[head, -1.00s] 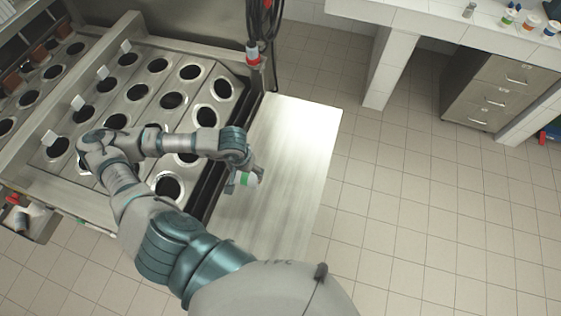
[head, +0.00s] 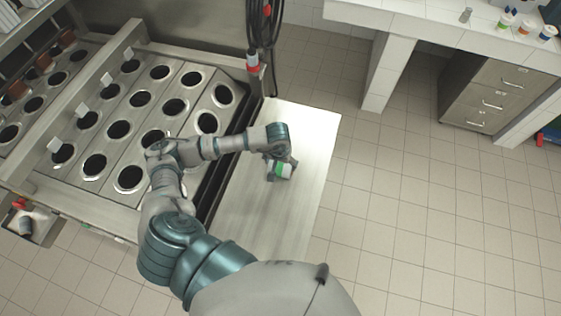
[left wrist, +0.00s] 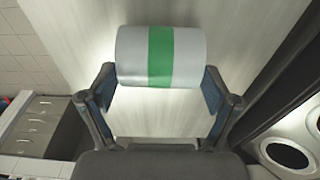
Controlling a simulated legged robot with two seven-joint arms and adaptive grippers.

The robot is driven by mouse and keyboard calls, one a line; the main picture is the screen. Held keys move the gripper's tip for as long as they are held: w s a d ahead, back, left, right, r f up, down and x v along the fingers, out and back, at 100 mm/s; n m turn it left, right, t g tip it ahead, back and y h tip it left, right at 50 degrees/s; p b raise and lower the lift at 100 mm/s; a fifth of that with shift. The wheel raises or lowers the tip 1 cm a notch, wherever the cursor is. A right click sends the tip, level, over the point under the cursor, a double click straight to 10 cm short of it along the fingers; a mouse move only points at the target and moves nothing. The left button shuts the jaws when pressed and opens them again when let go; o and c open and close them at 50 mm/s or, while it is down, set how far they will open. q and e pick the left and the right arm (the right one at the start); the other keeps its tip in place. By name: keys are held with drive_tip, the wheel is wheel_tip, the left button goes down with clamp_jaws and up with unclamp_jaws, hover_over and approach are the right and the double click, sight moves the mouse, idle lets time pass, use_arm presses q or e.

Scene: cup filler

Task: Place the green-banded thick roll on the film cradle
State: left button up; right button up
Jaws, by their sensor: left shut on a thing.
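The green-banded thick roll (head: 284,170) is white with a wide green stripe around its middle. My left gripper (head: 277,165) is shut on it, over the metal side shelf. In the left wrist view the roll (left wrist: 190,56) lies crosswise between the two fingers of my left gripper (left wrist: 160,92), one finger at each end. I cannot tell how far the roll is above the shelf. I cannot make out the film cradle in these views. My right gripper is not in view.
The metal side shelf (head: 300,130) is otherwise bare. The machine plate (head: 150,100) with rows of round holes lies to the left. Dark cables (head: 262,35) hang at the back. A tiled counter (head: 410,20) with small cups stands at the right, above grey drawers (head: 490,95).

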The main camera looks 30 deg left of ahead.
use_arm(q)
drive_tip(key=o, duration=1.2)
drive_tip(key=shift+a, duration=0.1)
